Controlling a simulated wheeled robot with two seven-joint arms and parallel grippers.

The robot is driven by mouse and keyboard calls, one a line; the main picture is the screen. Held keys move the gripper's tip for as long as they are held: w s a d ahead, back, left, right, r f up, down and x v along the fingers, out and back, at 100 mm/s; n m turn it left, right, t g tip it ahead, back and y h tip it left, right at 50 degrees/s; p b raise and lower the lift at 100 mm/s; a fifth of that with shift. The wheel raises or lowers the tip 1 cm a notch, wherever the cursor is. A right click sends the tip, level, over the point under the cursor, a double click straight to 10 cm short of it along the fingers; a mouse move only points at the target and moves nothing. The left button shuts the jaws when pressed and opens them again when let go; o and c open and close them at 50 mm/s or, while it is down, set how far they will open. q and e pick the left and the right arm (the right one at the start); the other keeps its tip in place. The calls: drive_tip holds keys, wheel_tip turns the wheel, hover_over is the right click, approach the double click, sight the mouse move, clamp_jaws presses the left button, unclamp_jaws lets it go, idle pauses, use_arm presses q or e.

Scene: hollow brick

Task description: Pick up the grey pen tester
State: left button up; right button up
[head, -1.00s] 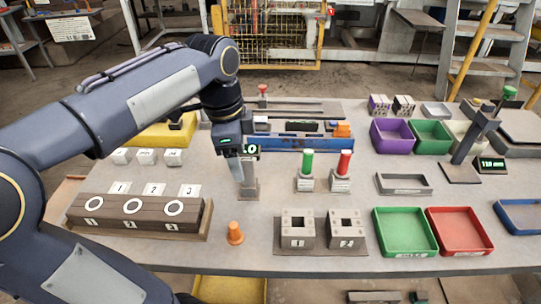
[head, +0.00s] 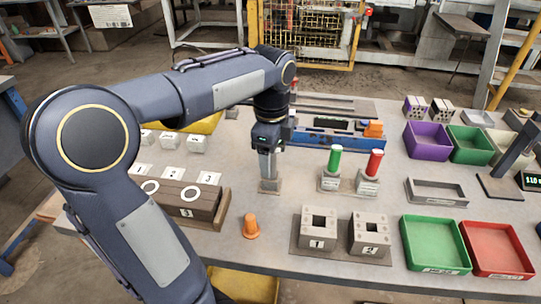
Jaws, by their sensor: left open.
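My left gripper (head: 267,172) points straight down over a small grey stand (head: 269,187) near the middle of the table. Its jaws are open around or just in front of whatever stands there; a grey pen tester cannot be told apart from the grey fingers. A green-topped tester (head: 335,157) and a red-topped tester (head: 375,162) stand upright in blocks to the right, clear of the gripper. My right gripper is not in view.
A green tray (head: 435,243) and a red tray (head: 497,249) lie at the front right. A dark wooden block (head: 195,206) with white rings is partly hidden by my arm.

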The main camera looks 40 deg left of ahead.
use_arm(q)
drive_tip(key=c, duration=1.2)
drive_tip(key=shift+o, duration=0.2)
drive_tip(key=shift+r, duration=0.45)
wheel_tip(320, 180, up, 2)
drive_tip(key=shift+r+p, duration=0.15)
drive_tip(key=shift+p, duration=0.25)
drive_tip(key=s+d+r, duration=0.4)
drive_tip(key=s+r, duration=0.6)
drive_tip(key=s, duration=0.3)
drive_tip(key=shift+s+d+p, duration=0.15)
drive_tip(key=shift+s+p, duration=0.05)
drive_tip(key=shift+p, duration=0.25)
drive_tip(key=shift+f, duration=0.1)
